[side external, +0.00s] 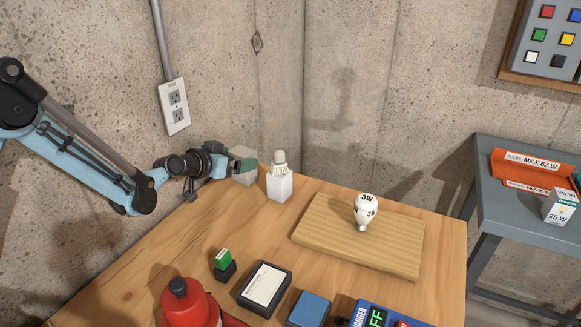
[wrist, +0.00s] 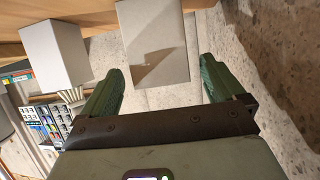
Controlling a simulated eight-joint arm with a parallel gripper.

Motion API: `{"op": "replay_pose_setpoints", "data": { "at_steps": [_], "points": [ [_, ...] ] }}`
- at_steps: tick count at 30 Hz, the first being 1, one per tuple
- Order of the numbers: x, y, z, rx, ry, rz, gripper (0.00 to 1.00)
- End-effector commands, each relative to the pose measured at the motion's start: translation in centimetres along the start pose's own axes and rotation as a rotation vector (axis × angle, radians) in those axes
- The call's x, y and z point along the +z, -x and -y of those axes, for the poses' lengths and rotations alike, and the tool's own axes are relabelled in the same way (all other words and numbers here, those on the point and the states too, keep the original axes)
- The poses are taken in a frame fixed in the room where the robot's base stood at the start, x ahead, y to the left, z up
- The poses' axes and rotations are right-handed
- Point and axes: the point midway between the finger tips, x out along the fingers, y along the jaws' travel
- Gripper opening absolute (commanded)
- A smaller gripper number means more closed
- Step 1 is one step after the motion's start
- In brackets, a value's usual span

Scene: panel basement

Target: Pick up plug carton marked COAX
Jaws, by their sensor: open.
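No COAX marking is readable in either view. A pale grey carton (side external: 244,179) stands at the back left of the wooden table, partly hidden behind my gripper (side external: 247,163). In the wrist view a plain pale carton (wrist: 152,25) lies ahead of and between the green fingertips of my gripper (wrist: 163,66), with a shadow across its face. The fingers are open and apart, with nothing held between them; whether they touch the carton I cannot tell. A white box (side external: 279,187) stands just right of the gripper, with a pale rounded piece on top; a white box (wrist: 55,55) also shows at left in the wrist view.
A wooden board (side external: 325,236) bears a light bulb (side external: 366,210). A small green-topped block (side external: 223,260), a dark-framed box (side external: 265,288), a blue block (side external: 309,308) and a red bottle (side external: 186,305) stand nearer. The concrete wall with an outlet (side external: 174,106) is close behind my gripper.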

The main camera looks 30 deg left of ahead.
Motion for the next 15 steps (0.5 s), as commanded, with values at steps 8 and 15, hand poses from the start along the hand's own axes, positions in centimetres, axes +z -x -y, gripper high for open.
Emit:
{"op": "replay_pose_setpoints", "data": {
  "at_steps": [8,15],
  "points": [
    [0.2,-2.4,0.0,0.001,-0.001,0.000,0.96],
    [0.3,-5.0,0.0,0.000,-0.001,0.000,0.96]
  ]
}}
